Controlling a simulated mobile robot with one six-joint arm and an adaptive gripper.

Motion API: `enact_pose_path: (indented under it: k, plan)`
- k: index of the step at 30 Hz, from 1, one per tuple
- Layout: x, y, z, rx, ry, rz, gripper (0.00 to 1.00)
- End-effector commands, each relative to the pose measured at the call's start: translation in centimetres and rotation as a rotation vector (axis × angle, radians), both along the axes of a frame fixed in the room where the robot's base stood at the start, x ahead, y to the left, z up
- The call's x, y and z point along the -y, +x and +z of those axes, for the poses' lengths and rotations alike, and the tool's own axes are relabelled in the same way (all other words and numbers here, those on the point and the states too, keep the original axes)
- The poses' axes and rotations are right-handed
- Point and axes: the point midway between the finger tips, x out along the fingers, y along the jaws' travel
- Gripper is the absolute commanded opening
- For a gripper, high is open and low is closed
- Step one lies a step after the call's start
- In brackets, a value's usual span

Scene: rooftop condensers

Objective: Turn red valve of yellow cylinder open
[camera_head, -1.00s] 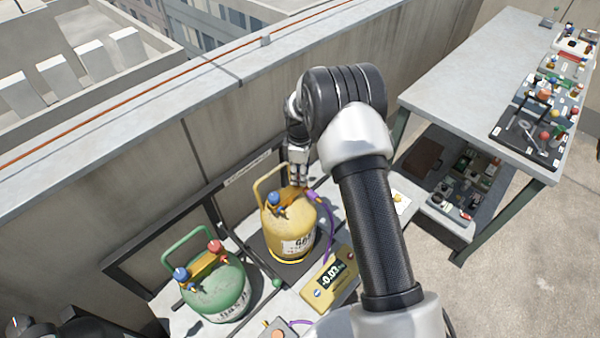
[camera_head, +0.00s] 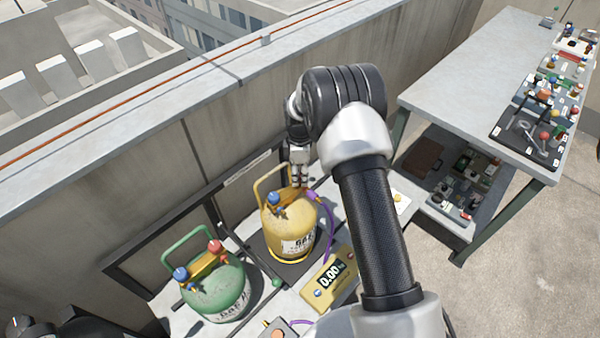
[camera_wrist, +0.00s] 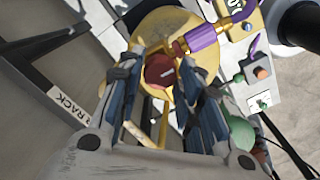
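The yellow cylinder (camera_head: 290,222) stands upright on a dark scale plate (camera_head: 262,248), with a blue valve (camera_head: 273,198) on its top. Its red valve (camera_wrist: 160,70) shows in the wrist view, round with a white mark. In the head view I cannot make it out behind my gripper. My gripper (camera_head: 298,184) points down over the cylinder's top. In the wrist view, the fingertips of my gripper (camera_wrist: 163,62) are on either side of the red valve, apart, with what looks like a narrow gap. Contact is hard to judge.
A purple hose (camera_head: 330,222) joins the yellow cylinder's fitting. A yellow scale display (camera_head: 329,281) reads 0.00. A green cylinder (camera_head: 218,288) with blue and red valves stands at left. A dark rack frame (camera_head: 150,258) and a parapet wall (camera_head: 110,215) lie behind.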

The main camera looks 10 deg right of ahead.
Motion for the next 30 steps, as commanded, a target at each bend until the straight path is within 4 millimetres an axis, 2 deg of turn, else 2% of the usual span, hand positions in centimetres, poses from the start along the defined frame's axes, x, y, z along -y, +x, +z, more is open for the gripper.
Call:
enact_pose_path:
  k: [6, 17, 20, 30]
  plan:
    - [0.0, 0.0, 0.0, 0.0, 0.0, -0.001, 0.49]
    - [0.0, 0.1, 0.5, 0.002, 0.001, -0.001, 0.49]
    - [0.0, 0.1, 1.7, 0.003, 0.0, -0.001, 0.49]
    - [0.0, 0.1, 8.8, 0.004, 0.0, -0.001, 0.49]
